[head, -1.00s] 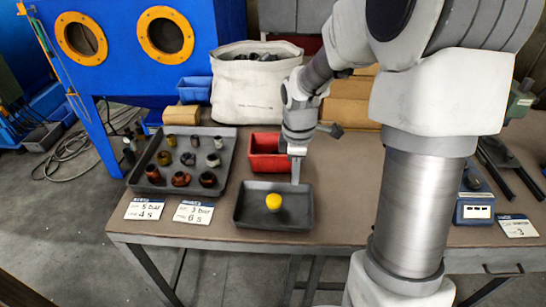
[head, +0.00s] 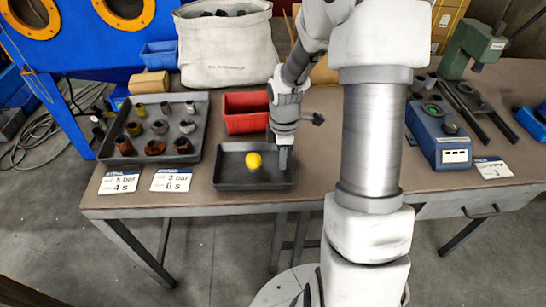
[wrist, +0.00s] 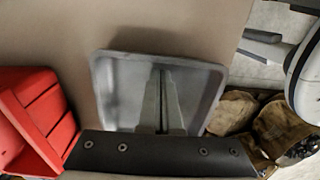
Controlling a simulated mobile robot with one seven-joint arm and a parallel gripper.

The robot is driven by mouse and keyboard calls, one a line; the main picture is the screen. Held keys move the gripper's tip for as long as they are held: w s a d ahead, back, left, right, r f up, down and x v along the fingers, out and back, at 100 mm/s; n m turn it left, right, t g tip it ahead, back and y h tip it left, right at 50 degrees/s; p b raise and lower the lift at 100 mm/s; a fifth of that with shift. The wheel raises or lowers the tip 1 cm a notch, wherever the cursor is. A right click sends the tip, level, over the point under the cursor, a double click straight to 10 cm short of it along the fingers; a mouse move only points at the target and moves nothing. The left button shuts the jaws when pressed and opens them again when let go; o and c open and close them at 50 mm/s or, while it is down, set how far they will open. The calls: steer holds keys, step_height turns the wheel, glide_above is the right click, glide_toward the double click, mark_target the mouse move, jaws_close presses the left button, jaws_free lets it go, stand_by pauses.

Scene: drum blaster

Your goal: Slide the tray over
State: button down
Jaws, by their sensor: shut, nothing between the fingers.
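A small dark grey tray (head: 232,183) with low walls lies on the table near its front edge. In the wrist view, the fingers (wrist: 161,105) are together and empty over the small tray (wrist: 108,85); the yellow object is not visible there. A larger grey tray (head: 200,124) holding several metal and brown fittings lies to the left.
A red bin (head: 245,112) stands just behind the small tray. Label cards (head: 171,180) lie to its left. A blue device (head: 440,140) is at the right, beyond my arm. A white sack (head: 228,50) and a blue cabinet stand behind. Bare table lies right of the small tray.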

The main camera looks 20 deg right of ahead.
steer(key=shift+s+d, duration=0.15)
steer(key=shift+d, duration=0.25)
steer(key=s+d+p, duration=0.2)
steer(key=d+p, duration=0.1)
steer(key=d, duration=0.5)
steer(key=s+d+p, duration=0.3)
steer(key=d, duration=0.6)
steer(key=s+d+p, duration=0.3)
steer(key=d+p, duration=0.1)
steer(key=d, duration=0.4)
steer(key=shift+s+d, duration=0.15)
steer(key=shift+d, duration=0.2)
